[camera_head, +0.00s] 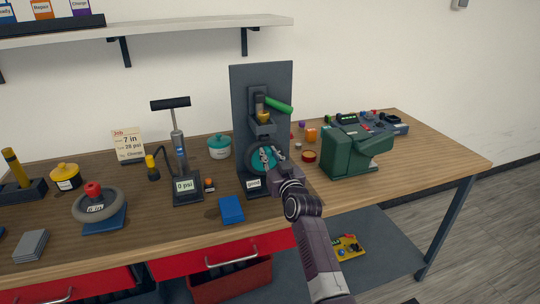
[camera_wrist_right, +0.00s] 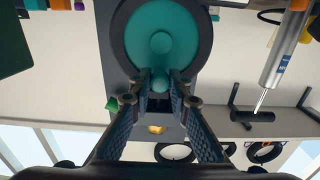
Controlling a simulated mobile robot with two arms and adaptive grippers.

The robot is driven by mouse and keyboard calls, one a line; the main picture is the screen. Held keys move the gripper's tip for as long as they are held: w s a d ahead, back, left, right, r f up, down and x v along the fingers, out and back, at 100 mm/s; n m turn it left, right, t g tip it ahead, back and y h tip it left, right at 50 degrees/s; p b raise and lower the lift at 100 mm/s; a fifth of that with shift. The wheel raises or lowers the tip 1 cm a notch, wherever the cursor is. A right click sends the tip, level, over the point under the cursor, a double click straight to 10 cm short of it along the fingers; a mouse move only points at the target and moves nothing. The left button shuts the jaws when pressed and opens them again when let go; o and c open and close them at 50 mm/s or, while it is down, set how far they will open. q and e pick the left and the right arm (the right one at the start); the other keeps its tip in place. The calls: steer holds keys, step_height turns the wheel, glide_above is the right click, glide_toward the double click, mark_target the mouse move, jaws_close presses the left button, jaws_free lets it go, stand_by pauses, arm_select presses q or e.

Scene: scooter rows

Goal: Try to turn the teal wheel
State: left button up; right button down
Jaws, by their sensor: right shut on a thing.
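The teal wheel (camera_head: 256,161) has a dark rim and is mounted upright on a dark grey stand (camera_head: 275,80) on the workbench. It also shows large in the right wrist view (camera_wrist_right: 138,38), with a round teal hub in its middle. My right gripper (camera_head: 268,156) reaches the front of the wheel. In the right wrist view its two fingers (camera_wrist_right: 160,84) are closed on a small teal knob (camera_wrist_right: 160,80) near the wheel's rim. My fingers hide part of the wheel in the head view. My left gripper is in neither view.
A green vise-like machine (camera_head: 345,152) stands close right of my right gripper. A blue block (camera_head: 231,209) lies at front left. A pump (camera_head: 180,150) with a gauge and a small tire (camera_head: 112,205) stand further left. A green lever (camera_head: 279,106) sticks out above the wheel.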

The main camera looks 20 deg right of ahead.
steer(key=shift+f, duration=0.2)
stand_by(1.2)
steer(key=c, duration=0.6)
jaws_free()
steer(key=shift+d+r, duration=0.1)
steer(key=shift+r, duration=0.05)
steer(key=shift+o, duration=0.2)
steer(key=shift+s+r+p, duration=0.1)
steer(key=shift+s+p, duration=1.1)
steer(key=shift+s, duration=0.2)
steer(key=s+p, duration=0.3)
steer(key=s, duration=0.2)
steer(key=shift+s+d, duration=0.1)
steer(key=shift+d, duration=0.05)
